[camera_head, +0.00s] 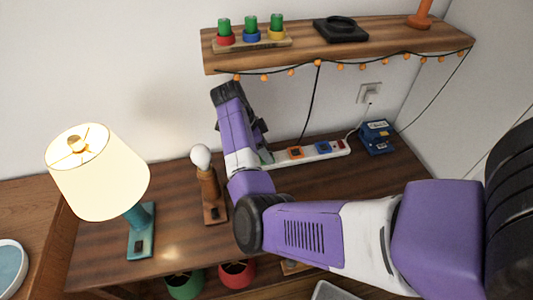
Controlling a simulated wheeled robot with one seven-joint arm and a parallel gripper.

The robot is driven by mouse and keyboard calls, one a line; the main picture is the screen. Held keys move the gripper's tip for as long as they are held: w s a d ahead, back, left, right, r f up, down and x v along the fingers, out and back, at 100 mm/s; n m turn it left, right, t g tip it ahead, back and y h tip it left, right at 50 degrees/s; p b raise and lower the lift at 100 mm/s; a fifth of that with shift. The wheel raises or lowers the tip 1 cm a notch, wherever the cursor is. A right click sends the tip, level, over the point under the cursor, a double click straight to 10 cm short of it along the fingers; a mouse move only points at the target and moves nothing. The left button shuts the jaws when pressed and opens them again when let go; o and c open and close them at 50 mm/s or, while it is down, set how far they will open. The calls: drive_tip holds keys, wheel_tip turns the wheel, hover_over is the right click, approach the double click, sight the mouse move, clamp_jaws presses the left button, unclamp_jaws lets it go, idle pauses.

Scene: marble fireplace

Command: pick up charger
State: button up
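A blue box-shaped device (377,137) with labels, which may be the charger, sits on the wooden table at the right, beside a white power strip (325,149). The strip carries small orange, blue and red items, so I cannot tell for sure which thing is the charger. My gripper (260,138) is above the strip's left end, left of the blue device and apart from it. My own purple arm covers most of the gripper, and its fingers cannot be made out. A small green thing (267,157) shows at the strip's left end, partly hidden by my arm.
A wall shelf (390,45) with hanging string lights overhangs the table's back. A wall socket (369,93) holds a plug with a cable. A lit lamp (98,172) and a bulb on a wooden stand (209,192) stand left. Red and green pots (237,273) are below.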

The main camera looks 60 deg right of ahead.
sight(270, 150)
clamp_jaws()
idle(0.4)
drive_tip(key=shift+r, duration=0.55)
wheel_tip(270, 150, up, 2)
drive_tip(key=shift+r+b, duration=0.15)
drive_tip(key=shift+b, duration=0.35)
drive_tip(key=s+a+p, duration=0.2)
drive_tip(key=s+a, duration=1)
drive_tip(key=a, duration=0.1)
drive_tip(key=shift+a, duration=0.2)
